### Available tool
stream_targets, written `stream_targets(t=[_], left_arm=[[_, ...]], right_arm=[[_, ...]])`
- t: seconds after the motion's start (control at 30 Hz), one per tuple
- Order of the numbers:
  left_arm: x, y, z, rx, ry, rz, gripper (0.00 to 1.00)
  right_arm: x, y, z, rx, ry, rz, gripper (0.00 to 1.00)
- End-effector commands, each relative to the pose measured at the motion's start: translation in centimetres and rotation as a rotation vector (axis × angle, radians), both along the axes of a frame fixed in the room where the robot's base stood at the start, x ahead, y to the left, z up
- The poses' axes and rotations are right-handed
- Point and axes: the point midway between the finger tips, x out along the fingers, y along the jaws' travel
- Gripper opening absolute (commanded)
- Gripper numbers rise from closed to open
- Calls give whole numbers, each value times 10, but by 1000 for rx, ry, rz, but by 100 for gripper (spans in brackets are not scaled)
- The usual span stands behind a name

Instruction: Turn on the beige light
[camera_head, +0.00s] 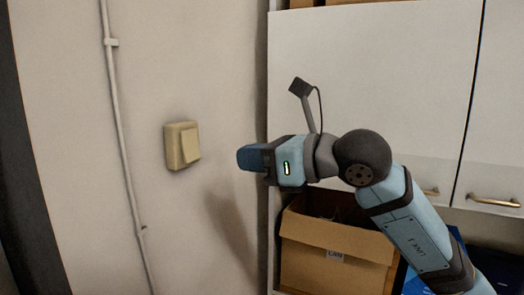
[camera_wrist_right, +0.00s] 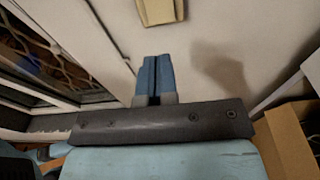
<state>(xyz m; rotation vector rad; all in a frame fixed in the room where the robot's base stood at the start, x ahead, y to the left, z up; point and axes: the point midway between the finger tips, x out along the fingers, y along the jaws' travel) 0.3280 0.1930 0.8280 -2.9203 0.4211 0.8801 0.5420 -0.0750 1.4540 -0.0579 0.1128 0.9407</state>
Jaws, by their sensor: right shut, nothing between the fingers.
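The beige light switch (camera_head: 182,145) is mounted on the wall left of centre in the head view. It has a square frame with a raised rocker plate. In the right wrist view, the beige switch (camera_wrist_right: 160,11) shows at the top edge, partly cut off. My right gripper (camera_head: 240,158) is to the right of the switch, with a visible gap between them. Its blue fingers are shut with nothing between them, and they also show in the right wrist view (camera_wrist_right: 155,75), pointing toward the switch. My left gripper is not in view.
A white conduit (camera_head: 118,120) runs down the wall left of the switch. White cabinets (camera_head: 370,70) with metal handles stand behind my right arm. An open cardboard box (camera_head: 335,262) sits below the arm. The wall around the switch is clear.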

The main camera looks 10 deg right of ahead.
Motion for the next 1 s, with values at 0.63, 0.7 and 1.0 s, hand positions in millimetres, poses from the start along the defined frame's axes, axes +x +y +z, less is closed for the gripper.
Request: stream_targets(t=[0.63,0.7,1.0], left_arm=[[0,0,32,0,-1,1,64],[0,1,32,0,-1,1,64],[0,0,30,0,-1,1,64]], right_arm=[[54,75,-11,1,1,1,0],[55,75,-11,1,1,1,0],[55,74,-12,2,0,1,0]])
